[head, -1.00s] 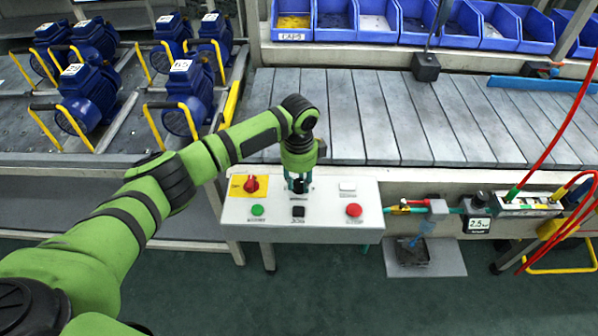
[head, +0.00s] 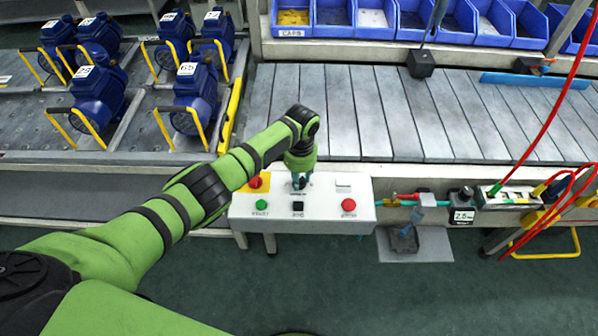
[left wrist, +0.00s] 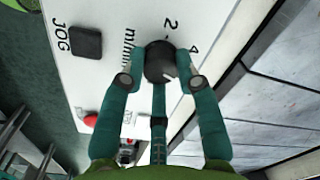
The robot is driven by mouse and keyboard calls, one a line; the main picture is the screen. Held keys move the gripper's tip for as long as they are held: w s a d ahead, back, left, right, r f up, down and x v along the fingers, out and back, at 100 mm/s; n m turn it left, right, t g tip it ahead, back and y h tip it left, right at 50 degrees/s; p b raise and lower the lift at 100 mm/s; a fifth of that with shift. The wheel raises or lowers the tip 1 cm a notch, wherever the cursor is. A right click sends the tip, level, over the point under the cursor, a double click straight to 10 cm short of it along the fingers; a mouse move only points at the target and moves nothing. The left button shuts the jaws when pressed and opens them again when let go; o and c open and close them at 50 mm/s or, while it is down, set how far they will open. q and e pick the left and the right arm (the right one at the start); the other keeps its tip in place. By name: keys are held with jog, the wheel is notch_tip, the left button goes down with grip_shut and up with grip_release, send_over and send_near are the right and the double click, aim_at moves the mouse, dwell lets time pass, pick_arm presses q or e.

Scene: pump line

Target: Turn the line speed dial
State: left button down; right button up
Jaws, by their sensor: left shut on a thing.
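The line speed dial (left wrist: 161,62) is a round black knob with a light pointer mark on the white control panel (head: 328,215). In the left wrist view it sits between the teal fingers of my left gripper (left wrist: 160,72), which are closed around it. In the head view my left gripper (head: 299,183) points down at the panel's upper middle and mostly hides the dial. Printed numbers beside the dial, such as 2 and 4, show partly in the left wrist view. My right gripper is not in view.
The panel also carries a red knob on a yellow plate (head: 257,183), a green button (head: 261,204), a black JOG button (head: 298,206), a red button (head: 348,205) and a white switch (head: 343,184). A slatted conveyor (head: 400,115) lies behind, blue pumps (head: 196,98) at left.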

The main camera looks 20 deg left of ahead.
aim_at(301, 179)
pick_arm(q)
jog(key=n+p, duration=0.1)
jog(key=n, duration=0.3)
jog(key=shift+r+n+p, duration=0.15)
jog(key=shift+n+p, duration=0.15)
jog(key=shift+p, duration=0.05)
jog(key=shift+w+n+p, duration=0.15)
jog(key=shift+n+p, duration=0.35)
jog(key=shift+n, duration=2)
jog(key=c, duration=0.9)
grip_release()
notch_tip(301, 179, up, 12)
jog(key=shift+d, duration=0.15)
